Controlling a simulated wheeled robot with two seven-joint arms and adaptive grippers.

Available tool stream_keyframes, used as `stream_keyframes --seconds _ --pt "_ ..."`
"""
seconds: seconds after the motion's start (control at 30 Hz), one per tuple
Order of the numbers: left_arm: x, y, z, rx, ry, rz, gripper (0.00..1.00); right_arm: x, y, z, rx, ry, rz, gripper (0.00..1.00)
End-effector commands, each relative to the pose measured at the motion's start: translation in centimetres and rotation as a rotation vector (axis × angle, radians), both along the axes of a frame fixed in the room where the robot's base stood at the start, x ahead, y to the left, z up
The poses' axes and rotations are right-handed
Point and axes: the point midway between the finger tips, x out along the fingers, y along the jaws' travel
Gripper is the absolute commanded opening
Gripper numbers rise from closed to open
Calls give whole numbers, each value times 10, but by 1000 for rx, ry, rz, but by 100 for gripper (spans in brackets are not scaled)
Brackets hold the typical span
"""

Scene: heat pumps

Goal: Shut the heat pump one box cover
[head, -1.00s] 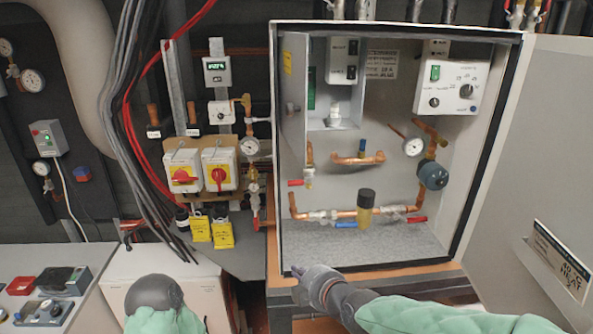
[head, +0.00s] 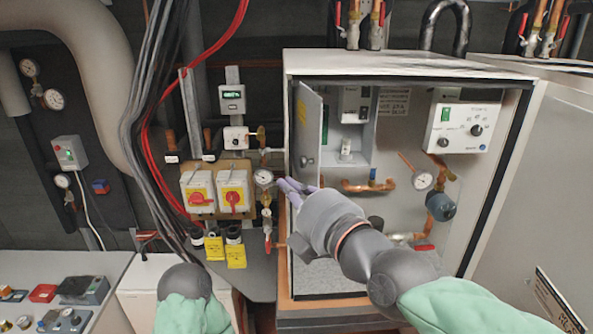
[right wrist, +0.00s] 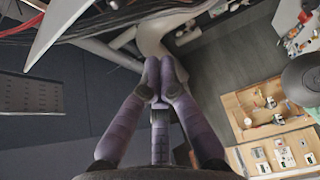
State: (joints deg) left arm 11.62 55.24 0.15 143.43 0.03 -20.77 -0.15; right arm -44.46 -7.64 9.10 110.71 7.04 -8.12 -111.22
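The heat pump box (head: 400,66) is a light grey cabinet standing open. Its large cover (head: 545,190) is swung out to the right and carries a label. Inside at upper left, a smaller inner compartment also has a grey door (head: 308,135) standing open. My right gripper (head: 284,186) is at the left front edge of the box, in front of that small door's lower part. Its purple fingers also show in the right wrist view (right wrist: 160,68), tips together with nothing visible between them. Whether they touch the box is unclear. My left gripper is out of view.
Copper pipes, a gauge (head: 423,180) and a control unit (head: 463,127) are inside the box. Left of it are two red-knob switches (head: 233,194), yellow tags (head: 236,256) and hanging cables (head: 150,100). A bench with instruments (head: 60,262) is at lower left.

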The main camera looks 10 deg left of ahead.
Motion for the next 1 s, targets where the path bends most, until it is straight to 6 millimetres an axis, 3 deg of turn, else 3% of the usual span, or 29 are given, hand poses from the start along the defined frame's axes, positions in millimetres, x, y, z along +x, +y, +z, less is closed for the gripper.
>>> stream_keyframes --seconds 0.37,1.0 --pt "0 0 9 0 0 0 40 44 44 0 -1 3 0 0" --pt "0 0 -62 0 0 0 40 53 21 -4 3 0 -3 0"
